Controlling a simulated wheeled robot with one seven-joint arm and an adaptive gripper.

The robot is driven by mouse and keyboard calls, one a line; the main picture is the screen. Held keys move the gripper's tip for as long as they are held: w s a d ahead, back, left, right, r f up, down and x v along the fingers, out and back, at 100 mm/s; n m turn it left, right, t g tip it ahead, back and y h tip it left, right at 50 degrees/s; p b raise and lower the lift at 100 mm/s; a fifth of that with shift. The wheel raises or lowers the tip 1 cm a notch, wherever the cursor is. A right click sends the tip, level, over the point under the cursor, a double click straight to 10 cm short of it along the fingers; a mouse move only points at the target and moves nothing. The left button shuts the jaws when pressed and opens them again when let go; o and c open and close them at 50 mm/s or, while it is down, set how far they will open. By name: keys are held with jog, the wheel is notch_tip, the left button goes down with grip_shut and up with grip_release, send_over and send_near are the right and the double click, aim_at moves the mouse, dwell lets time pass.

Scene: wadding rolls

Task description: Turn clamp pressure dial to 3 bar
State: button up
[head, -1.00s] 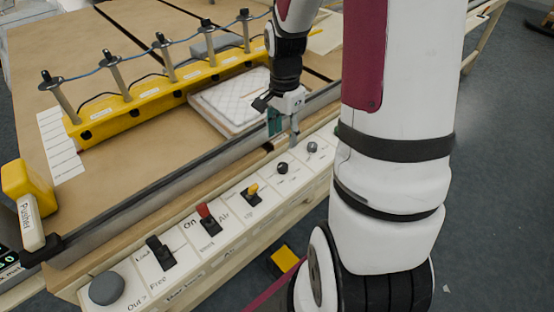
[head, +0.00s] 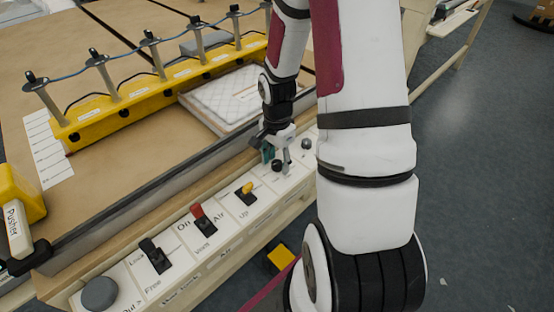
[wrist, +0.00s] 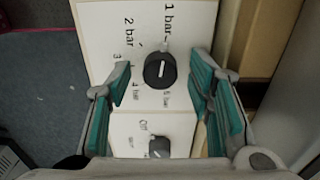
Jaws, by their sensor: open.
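The clamp pressure dial (wrist: 160,70) is a round black knob with a white pointer line, on a white plate with bar labels around it. Its pointer lies roughly along the picture's vertical, in line with the side of the 1 bar label (wrist: 174,20). The 3 label (wrist: 117,57) is to the left of the knob, partly hidden by a finger. My gripper (wrist: 165,84) is open, its teal-padded fingers on either side of the dial with gaps visible. In the head view the dial (head: 277,165) shows just below my gripper (head: 276,156).
Along the panel are a yellow lever (head: 247,188), a red lever (head: 197,211), a black lock lever (head: 150,246) and a large grey button (head: 100,293). A white quilted pad (head: 225,98) lies behind on the bench.

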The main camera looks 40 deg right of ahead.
grip_shut()
jog(key=shift+n, duration=0.3)
jog(key=n+p, duration=0.2)
jog(key=n, duration=0.2)
jog(key=shift+r+n, duration=0.1)
jog(key=shift+n, duration=0.2)
jog(key=n+p, duration=0.1)
jog(key=n, duration=0.3)
jog(key=shift+n+p, duration=0.3)
jog(key=n+p, duration=0.2)
jog(key=n, duration=0.3)
jog(key=shift+n+p, duration=0.9)
jog(key=shift+n, duration=1.6)
